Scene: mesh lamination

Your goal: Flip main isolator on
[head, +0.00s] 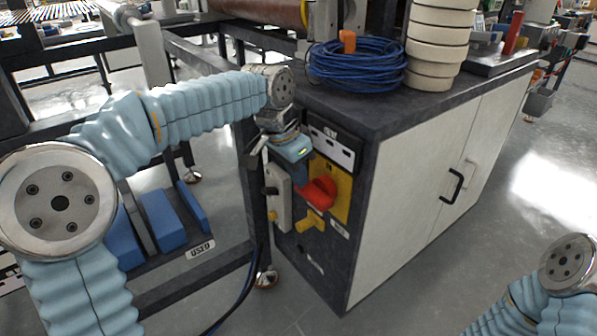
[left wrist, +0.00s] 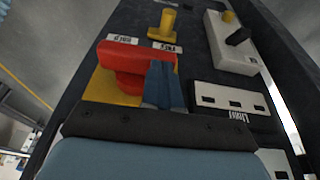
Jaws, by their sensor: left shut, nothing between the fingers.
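The main isolator is a red rotary handle (head: 320,192) on a yellow plate (head: 345,192), set in the dark end panel of the cabinet. In the left wrist view the red handle (left wrist: 120,52) lies across the picture, with the yellow plate (left wrist: 103,86) behind it. My left gripper (head: 303,176) is shut and empty, close to the handle. In the left wrist view its blue fingers (left wrist: 163,88) overlap the right part of the handle; I cannot tell whether they touch it. My right gripper is out of view.
A yellow knob (head: 313,220) sits below the handle. A pale switch box (head: 279,198) is to its left. The cabinet top (head: 375,117) carries a blue cable coil (head: 357,68) and a stack of cream rolls (head: 436,45). A dark frame with blue blocks (head: 160,218) stands to the left.

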